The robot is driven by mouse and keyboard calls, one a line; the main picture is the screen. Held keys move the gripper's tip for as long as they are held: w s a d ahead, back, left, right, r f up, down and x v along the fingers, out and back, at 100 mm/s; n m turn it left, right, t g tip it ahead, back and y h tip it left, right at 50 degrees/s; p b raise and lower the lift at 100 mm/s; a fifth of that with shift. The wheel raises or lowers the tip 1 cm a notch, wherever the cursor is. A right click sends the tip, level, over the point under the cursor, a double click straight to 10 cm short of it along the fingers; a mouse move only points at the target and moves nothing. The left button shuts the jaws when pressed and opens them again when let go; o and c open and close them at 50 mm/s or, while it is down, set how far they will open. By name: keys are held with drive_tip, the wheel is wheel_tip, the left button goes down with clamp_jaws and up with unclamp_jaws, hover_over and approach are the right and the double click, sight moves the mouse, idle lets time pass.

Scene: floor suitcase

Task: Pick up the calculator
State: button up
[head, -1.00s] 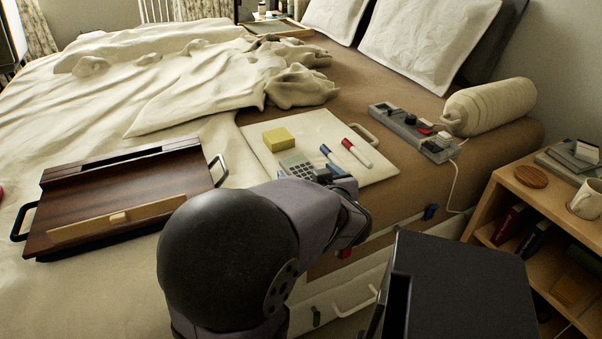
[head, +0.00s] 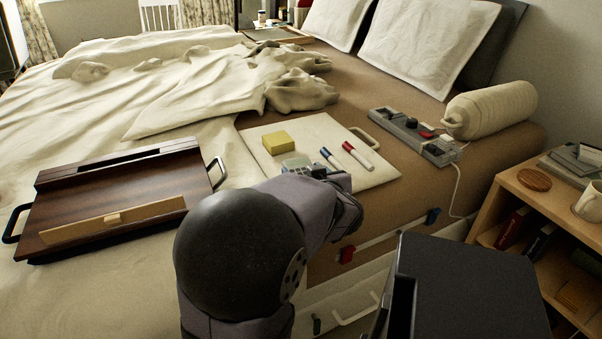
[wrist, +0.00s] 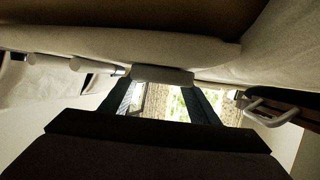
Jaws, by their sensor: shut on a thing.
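The calculator (head: 296,164) is a light, grey-green flat thing with keys, at the near part of the white tray in the head view. My arm hides its near part. My gripper (head: 318,173) is at its near right edge in the head view, its fingertips largely hidden by my arm. In the wrist view the two dark fingers of my gripper (wrist: 163,83) are shut on a pale edge of the calculator (wrist: 163,76), seen end-on. I cannot tell whether it is clear of the tray.
A white tray (head: 262,133) holds a yellow block (head: 277,142), a blue-capped marker (head: 330,158) and a red-capped marker (head: 357,155). A dark wooden lap tray (head: 110,190) lies left. A grey power strip (head: 410,130) and a rolled cushion (head: 490,108) are right. A nightstand (head: 520,205) stands far right.

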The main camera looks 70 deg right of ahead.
drive_tip(key=shift+r, duration=0.15)
drive_tip(key=shift+c, duration=0.6)
wheel_tip(320, 180, up, 10)
drive_tip(key=p, duration=0.7)
drive_tip(key=shift+f, duration=0.2)
